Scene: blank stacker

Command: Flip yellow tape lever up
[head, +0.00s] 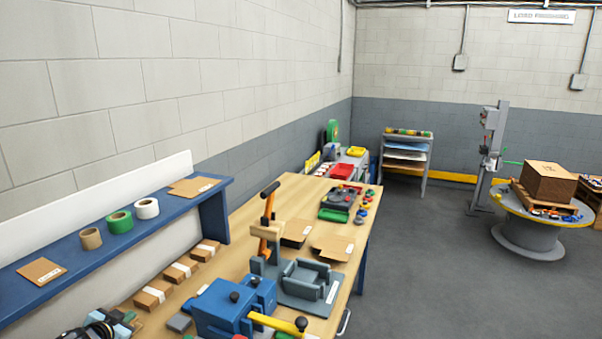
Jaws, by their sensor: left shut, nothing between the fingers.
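The yellow lever (275,322) sticks out to the right from the blue tape machine (218,310) at the bottom of the head view. It lies low and close to level, with a black ball knob (301,324) at its outer end. The blue machine also has dark knobs on top. My left gripper (112,325) is at the bottom left edge, partly cut off. It is shut and empty, to the left of the blue machine and well apart from the lever. My right gripper is out of view.
A grey fixture (307,276) and an orange-handled press (269,228) stand just behind the lever. A blue shelf (66,270) with tape rolls runs along the left. Open floor (440,270) lies right of the bench.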

